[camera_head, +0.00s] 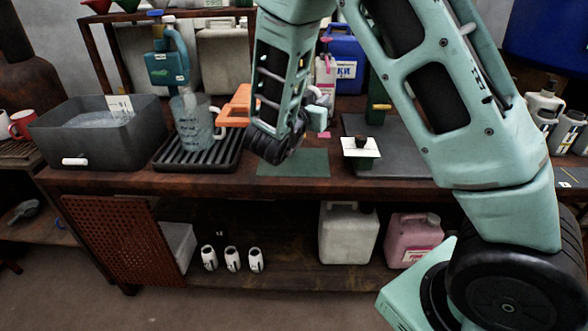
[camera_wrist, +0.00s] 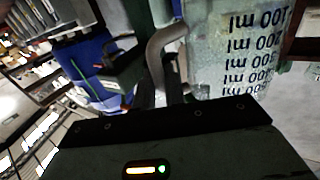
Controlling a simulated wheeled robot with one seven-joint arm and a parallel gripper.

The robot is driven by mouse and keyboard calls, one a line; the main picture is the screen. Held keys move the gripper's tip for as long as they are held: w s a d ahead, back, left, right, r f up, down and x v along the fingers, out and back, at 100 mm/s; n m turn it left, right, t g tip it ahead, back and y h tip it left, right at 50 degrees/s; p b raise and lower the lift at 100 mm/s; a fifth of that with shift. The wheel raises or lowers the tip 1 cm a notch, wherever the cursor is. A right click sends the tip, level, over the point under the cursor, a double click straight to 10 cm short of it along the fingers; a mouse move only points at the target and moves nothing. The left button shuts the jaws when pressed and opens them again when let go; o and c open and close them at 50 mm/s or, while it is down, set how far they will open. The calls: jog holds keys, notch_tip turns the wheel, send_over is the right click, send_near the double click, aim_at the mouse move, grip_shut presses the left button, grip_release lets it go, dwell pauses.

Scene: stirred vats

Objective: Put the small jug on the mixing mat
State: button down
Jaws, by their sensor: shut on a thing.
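The small jug (camera_head: 191,124) is clear with dark volume marks and stands upright over the black ribbed tray (camera_head: 167,157) at the left of the bench. I cannot tell whether its base touches the ribs. In the wrist view the jug (camera_wrist: 215,72) fills the upper right, with its grey handle between my fingers. A flat green mat (camera_head: 300,164), likely the mixing mat, lies bare right of the tray, below my forearm.
A grey basin (camera_head: 95,135) of liquid stands left of the tray. A teal container (camera_head: 167,68) is behind the jug. A blue canister (camera_head: 343,60) stands behind.

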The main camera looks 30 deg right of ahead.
notch_tip(320, 180, down, 5)
jog(key=b, duration=0.4)
jog(key=shift+f, duration=0.15)
notch_tip(320, 180, down, 9)
jog(key=shift+f+b, duration=0.2)
jog(key=shift+b, duration=0.75)
jog(key=shift+f, duration=0.15)
jog(key=c, duration=1.5)
grip_release()
